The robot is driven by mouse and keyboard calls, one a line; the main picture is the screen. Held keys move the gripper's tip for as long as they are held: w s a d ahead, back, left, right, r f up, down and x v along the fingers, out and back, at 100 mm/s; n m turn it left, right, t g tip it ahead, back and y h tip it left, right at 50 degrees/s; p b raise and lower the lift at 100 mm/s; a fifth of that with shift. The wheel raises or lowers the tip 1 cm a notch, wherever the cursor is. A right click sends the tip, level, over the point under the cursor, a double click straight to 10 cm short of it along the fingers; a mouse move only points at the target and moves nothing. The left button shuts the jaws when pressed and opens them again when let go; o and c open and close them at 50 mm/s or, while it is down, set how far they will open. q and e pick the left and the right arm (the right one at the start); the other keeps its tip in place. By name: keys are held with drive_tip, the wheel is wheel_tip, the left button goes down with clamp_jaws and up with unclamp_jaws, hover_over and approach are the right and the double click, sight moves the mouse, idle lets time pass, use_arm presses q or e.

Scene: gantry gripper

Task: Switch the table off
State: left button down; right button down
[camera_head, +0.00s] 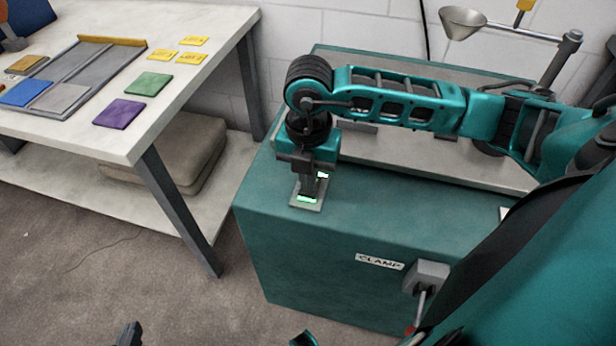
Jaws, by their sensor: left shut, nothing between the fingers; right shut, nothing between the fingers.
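A teal machine table (330,255) stands in the middle and right. A small grey switch plate (297,205) sits on its top near the left front corner. My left gripper (130,335) shows only as a dark tip at the bottom edge, shut and empty.
A lever box (428,276) with a red-tipped lever is on the machine's front beside a CLAMP label (380,262). A white worktable (150,135) at left holds coloured tiles and a tray. The floor between is clear.

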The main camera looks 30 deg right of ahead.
drive_tip(key=shift+f+b, duration=0.45)
drive_tip(key=shift+f, duration=0.2)
drive_tip(key=shift+r, duration=0.1)
wheel_tip(320, 180, up, 7)
drive_tip(key=p, duration=0.5)
drive_tip(key=shift+p, duration=0.35)
idle(0.5)
